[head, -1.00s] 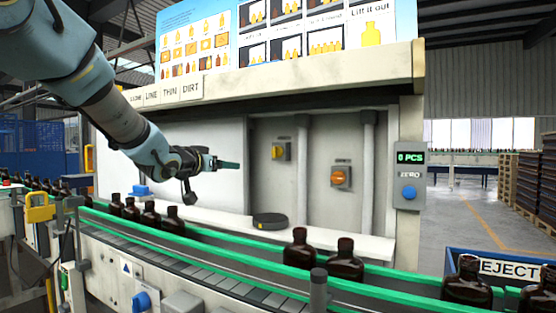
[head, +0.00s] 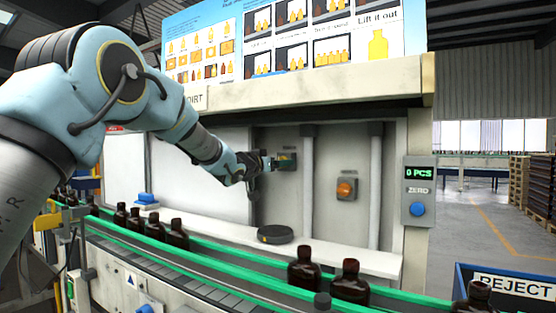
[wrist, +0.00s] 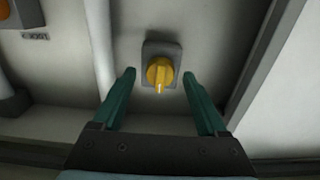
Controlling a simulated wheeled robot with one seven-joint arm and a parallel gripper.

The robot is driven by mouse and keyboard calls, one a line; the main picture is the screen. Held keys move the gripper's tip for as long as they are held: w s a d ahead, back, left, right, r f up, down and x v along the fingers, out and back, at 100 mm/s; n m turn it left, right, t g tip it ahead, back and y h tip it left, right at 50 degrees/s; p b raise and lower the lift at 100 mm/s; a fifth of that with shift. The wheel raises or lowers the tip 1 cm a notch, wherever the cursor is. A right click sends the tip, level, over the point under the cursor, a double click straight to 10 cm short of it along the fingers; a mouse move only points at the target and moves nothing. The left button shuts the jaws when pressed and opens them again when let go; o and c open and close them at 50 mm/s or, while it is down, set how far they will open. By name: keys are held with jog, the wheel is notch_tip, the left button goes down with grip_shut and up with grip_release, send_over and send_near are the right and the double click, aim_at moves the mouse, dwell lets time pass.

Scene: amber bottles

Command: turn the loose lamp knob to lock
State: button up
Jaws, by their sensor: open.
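A yellow knob (wrist: 160,73) on a grey square plate sits on the pale back panel, centred in the wrist view. In the head view its box (head: 286,161) is partly hidden behind my gripper. My gripper (wrist: 159,84) is open, with one green finger on each side of the knob and a gap on both sides. I cannot tell whether the fingertips have reached the knob's depth. An orange knob (head: 346,188) on a grey box is lower and to the right on the same panel. The labels are too small to read.
Vertical pipes (head: 307,190) run up the panel beside the yellow knob. A dark round disc (head: 275,234) lies on the white ledge (head: 345,251) below. Amber bottles (head: 304,268) stand on the green-railed conveyor in front. A counter box (head: 418,190) is at right.

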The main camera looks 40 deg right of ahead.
jog(key=shift+d, duration=0.15)
jog(key=shift+c, duration=0.3)
grip_shut()
dwell(0.3)
